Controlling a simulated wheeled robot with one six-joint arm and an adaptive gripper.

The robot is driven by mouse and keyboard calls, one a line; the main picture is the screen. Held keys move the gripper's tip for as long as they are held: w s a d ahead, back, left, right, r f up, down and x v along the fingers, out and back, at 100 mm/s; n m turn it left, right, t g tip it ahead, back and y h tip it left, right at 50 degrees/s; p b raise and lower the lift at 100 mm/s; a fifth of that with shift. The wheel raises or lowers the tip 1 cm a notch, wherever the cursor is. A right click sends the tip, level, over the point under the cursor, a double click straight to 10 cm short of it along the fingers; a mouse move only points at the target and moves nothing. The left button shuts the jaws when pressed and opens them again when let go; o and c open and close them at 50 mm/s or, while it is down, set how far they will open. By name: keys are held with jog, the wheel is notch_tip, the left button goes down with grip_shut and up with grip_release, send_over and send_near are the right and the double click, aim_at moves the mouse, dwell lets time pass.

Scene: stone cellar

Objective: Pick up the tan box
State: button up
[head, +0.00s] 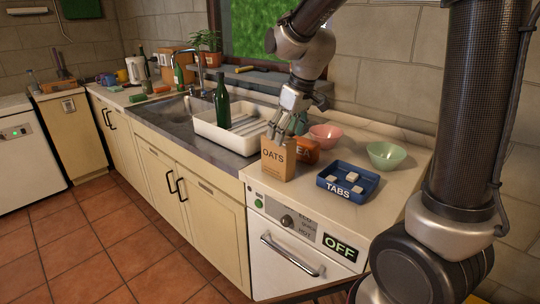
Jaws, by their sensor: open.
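The tan box (277,162), labelled OATS, stands upright on the counter near its front edge, above the white appliance. My gripper (283,134) points down at the box from above and behind it. Its fingers are open, and their tips are close to the box's top. I cannot tell whether they touch the box or are just behind it.
An orange-red container (306,151) stands right behind the box. A blue TABS tray (348,190) with white blocks, a pink bowl (325,136) and a green bowl (385,155) stand to the right. A white dish rack (225,137) with a green bottle (222,100) is at the left.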

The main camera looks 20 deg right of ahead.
aim_at(276, 152)
jog(key=shift+w+a+f, duration=0.35)
jog(key=shift+w+a, duration=0.15)
jog(key=shift+w+a+f, duration=0.15)
jog(key=shift+w+f, duration=0.05)
jog(key=shift+f, duration=0.1)
jog(key=x, duration=0.6)
jog(key=shift+w+f, duration=0.3)
jog(key=shift+w, duration=0.15)
jog(key=shift+f, duration=0.3)
jog(key=shift+f, duration=0.25)
jog(key=c, duration=1)
